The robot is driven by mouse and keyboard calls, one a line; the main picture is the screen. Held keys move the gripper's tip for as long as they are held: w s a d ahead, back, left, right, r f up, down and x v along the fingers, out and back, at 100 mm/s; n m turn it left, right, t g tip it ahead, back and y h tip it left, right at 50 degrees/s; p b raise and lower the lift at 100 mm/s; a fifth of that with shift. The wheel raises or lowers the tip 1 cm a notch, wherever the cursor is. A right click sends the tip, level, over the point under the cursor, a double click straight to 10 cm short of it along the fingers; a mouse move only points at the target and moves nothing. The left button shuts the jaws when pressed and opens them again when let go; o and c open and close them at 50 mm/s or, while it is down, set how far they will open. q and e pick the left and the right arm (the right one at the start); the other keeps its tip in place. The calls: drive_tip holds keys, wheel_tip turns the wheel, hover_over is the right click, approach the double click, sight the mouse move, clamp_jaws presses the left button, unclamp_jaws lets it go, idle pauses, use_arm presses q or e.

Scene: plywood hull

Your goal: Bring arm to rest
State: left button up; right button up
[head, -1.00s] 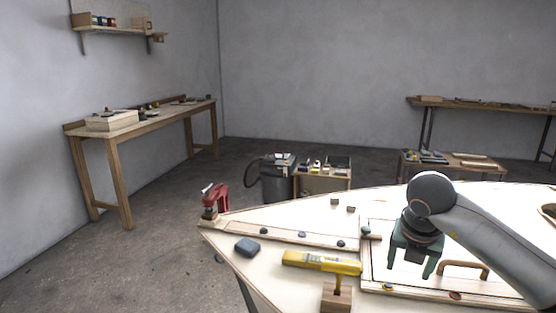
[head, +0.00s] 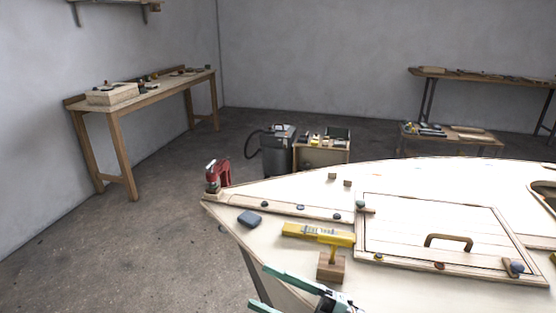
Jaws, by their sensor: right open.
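My right gripper (head: 261,287) shows at the bottom of the head view, with teal fingers pointing left. Its jaws are open and nothing shows between them. It is at the near edge of the pale plywood hull (head: 295,267), in front of the yellow tool and wooden block. Most of the arm behind it is out of frame. My left gripper is not in view.
A yellow tool (head: 318,234) and a wooden block (head: 331,267) are on the hull near the gripper. A hatch panel with a wooden handle (head: 449,241) lies right.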

drive_tip(key=d+f+m+t+h+p, duration=0.2)
drive_tip(key=d+f+m+t+h, duration=0.9)
drive_tip(key=m, duration=0.7)
drive_tip(key=s+d+f+m+g+h+p, duration=0.1)
drive_tip(key=s+d+f+m+g+h, duration=0.1)
drive_tip(key=s+f, duration=0.5)
drive_tip(key=s+d+f+m+g+h, duration=0.3)
drive_tip(key=s+d+f+g+h, duration=0.1)
drive_tip(key=f, duration=0.5)
drive_tip(key=s+d+g, duration=0.1)
drive_tip(key=s+g, duration=0.1)
drive_tip(key=s, duration=0.1)
drive_tip(key=shift+s+f+m+g+p, duration=0.15)
drive_tip(key=shift+s+m+g+p, duration=0.15)
drive_tip(key=shift+p, duration=0.05)
